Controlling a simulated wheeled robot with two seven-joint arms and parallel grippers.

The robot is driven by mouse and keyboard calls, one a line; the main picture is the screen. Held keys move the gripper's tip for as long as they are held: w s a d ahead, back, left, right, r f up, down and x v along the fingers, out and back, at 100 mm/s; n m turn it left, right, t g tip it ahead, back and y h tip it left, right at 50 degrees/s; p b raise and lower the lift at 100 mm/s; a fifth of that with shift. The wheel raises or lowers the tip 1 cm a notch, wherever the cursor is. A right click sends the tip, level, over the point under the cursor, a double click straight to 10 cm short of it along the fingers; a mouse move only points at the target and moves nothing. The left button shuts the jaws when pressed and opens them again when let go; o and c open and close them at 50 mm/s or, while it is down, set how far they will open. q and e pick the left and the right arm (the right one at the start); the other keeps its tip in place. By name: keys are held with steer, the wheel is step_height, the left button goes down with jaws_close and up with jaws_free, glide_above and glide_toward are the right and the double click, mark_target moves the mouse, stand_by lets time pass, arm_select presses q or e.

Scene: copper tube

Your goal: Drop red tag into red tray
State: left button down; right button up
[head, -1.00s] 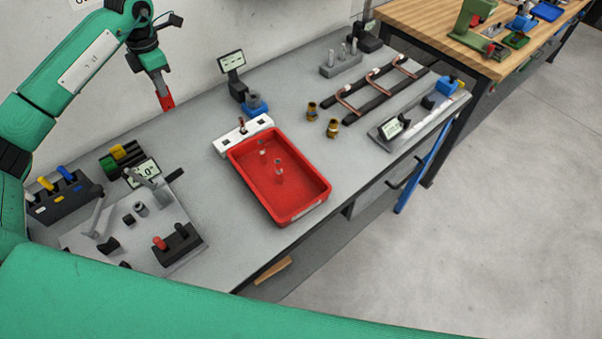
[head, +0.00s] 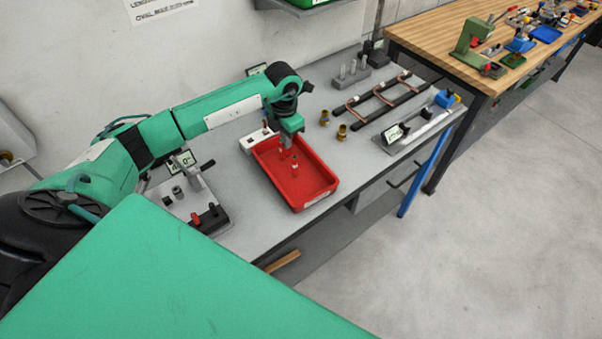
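The red tray (head: 318,197) lies on the grey bench, with small pale cylindrical pieces (head: 295,169) in it. My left gripper (head: 287,146) points down over the back left part of the tray. Its fingers are small here, and I cannot make out whether they are apart. The red tag cannot be told apart from the red tray floor behind the fingertips, so whether it is still held is unclear. My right gripper is not in view.
Two brass fittings (head: 341,132) and a copper tube on black rails (head: 378,98) lie right of the tray. A fixture plate with a red-and-black block (head: 209,218) is at left. A wooden bench (head: 431,32) stands behind right.

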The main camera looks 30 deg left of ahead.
mark_target(287, 157)
arm_select(q)
step_height(287, 157, down, 5)
steer(key=shift+r+b, duration=0.2)
steer(key=shift+b, duration=0.75)
steer(key=shift+f, duration=0.65)
steer(key=c, duration=1.6)
jaws_free()
steer(key=shift+o, duration=0.2)
steer(key=shift+r+b, duration=0.15)
steer(key=shift+b, duration=0.15)
